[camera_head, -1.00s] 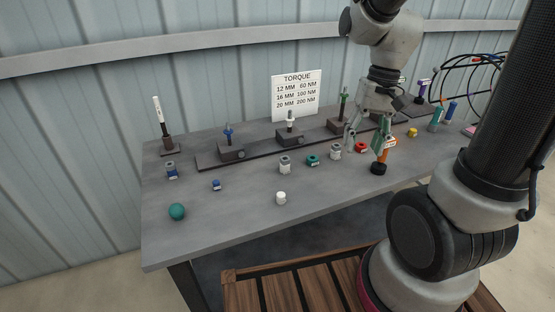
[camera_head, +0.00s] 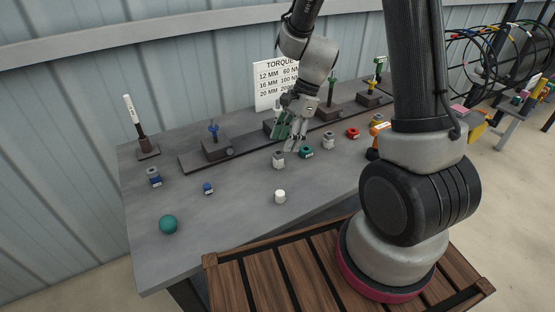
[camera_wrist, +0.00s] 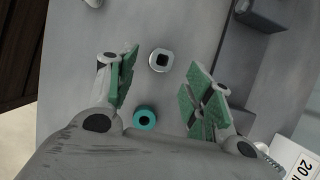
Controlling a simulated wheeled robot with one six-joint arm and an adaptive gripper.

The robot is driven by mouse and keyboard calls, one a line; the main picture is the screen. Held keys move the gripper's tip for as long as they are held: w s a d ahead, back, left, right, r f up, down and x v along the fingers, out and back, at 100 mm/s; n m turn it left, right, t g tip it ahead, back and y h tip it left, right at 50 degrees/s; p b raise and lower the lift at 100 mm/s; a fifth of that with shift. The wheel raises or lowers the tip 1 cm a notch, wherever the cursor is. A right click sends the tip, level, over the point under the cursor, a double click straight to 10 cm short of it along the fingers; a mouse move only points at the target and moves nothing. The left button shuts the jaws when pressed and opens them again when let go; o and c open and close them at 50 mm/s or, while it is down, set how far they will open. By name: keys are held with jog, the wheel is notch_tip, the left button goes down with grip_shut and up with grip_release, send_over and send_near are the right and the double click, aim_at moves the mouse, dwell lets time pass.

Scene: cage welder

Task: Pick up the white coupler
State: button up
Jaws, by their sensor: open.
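A small plain white cylinder (camera_head: 280,197), the whitest piece and likely the white coupler, stands alone near the table's front edge. In the wrist view a white piece (camera_wrist: 94,3) shows, cut off at the top edge. My gripper (camera_head: 289,138) is open and empty above the table, behind the white cylinder and apart from it. In the wrist view, its green-padded fingers (camera_wrist: 164,85) stand wide apart. A teal ring (camera_wrist: 144,118) lies nearby.
The grey table (camera_head: 235,225) is clear around the white cylinder. A teal ball (camera_head: 168,224) and small blue coupler (camera_head: 208,188) lie to its left. A red ring (camera_head: 352,133) and another grey socket (camera_head: 328,140) stand right. A rack with posts (camera_head: 215,149) runs behind.

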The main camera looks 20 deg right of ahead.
aim_at(278, 153)
jog(key=x, duration=0.5)
jog(key=shift+a+f, duration=0.2)
jog(key=shift+a, duration=0.1)
jog(key=shift+c, duration=0.3)
jog(key=c, duration=0.8)
